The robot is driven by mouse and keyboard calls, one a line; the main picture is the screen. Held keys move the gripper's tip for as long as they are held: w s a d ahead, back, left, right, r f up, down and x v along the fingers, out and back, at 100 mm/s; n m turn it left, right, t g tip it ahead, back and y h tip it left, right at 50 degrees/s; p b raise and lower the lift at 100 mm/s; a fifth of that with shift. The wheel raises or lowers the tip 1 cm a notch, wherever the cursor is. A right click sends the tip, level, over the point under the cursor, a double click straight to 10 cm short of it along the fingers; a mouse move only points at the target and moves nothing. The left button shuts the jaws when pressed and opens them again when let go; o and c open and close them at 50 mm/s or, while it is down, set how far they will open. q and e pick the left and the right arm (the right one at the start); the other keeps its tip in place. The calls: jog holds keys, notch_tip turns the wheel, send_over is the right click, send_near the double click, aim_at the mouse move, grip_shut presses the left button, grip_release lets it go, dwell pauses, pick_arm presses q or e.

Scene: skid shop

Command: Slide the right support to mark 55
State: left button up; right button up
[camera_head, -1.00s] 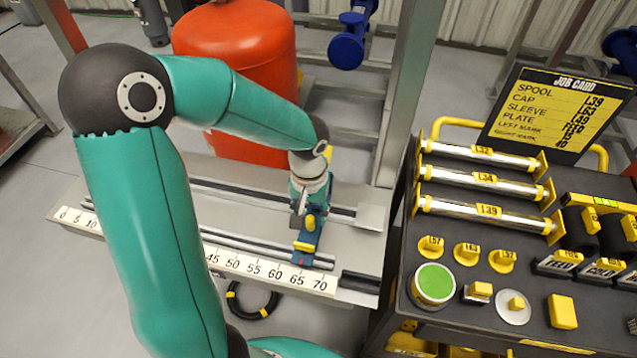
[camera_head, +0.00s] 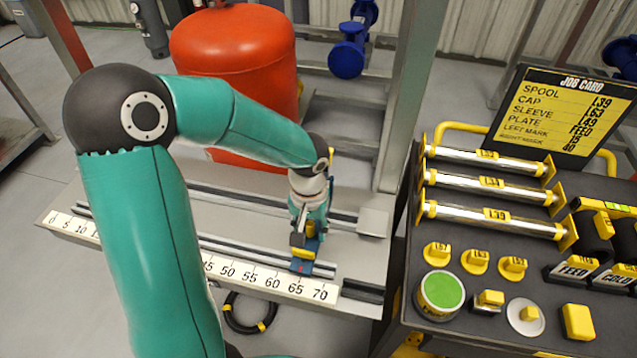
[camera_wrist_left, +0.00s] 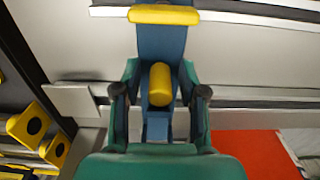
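The right support is a blue block (camera_head: 301,267) with yellow parts. It sits on the rails (camera_head: 240,256) with its front end just beyond 65 on the white number scale (camera_head: 260,281). My left gripper (camera_head: 312,215) is over it, pointing down. In the left wrist view, the support (camera_wrist_left: 158,42) shows a yellow bar at its far end and a yellow knob (camera_wrist_left: 160,84). My left gripper (camera_wrist_left: 160,96) has its fingers on either side of the knob, with gaps visible, so it looks open. My left arm hides the middle of the scale. The left support and my right gripper are not seen.
A dark cart (camera_head: 400,316) with silver spools, yellow caps and a job card (camera_head: 556,112) stands at the right. A red tank (camera_head: 238,70) stands behind the rails. A grey post (camera_head: 408,90) rises behind the bench's right end. A black cable loop lies on the floor.

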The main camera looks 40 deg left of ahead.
pick_arm(q)
grip_shut()
jog(key=shift+s+a, duration=0.45)
jog(key=shift+a, duration=0.35)
jog(key=shift+s+a, duration=0.45)
jog(key=shift+a, duration=0.35)
jog(key=shift+s+a, duration=0.1)
jog(key=shift+s+a, duration=0.4)
jog(key=shift+a, duration=0.3)
jog(key=shift+s+a, duration=0.4)
jog(key=shift+a, duration=0.3)
jog(key=shift+s+a, duration=0.4)
jog(key=shift+a, duration=0.3)
jog(key=shift+s+a, duration=0.4)
jog(key=shift+a, duration=0.25)
jog(key=shift+o, duration=1)
grip_release()
jog(key=shift+w, duration=0.1)
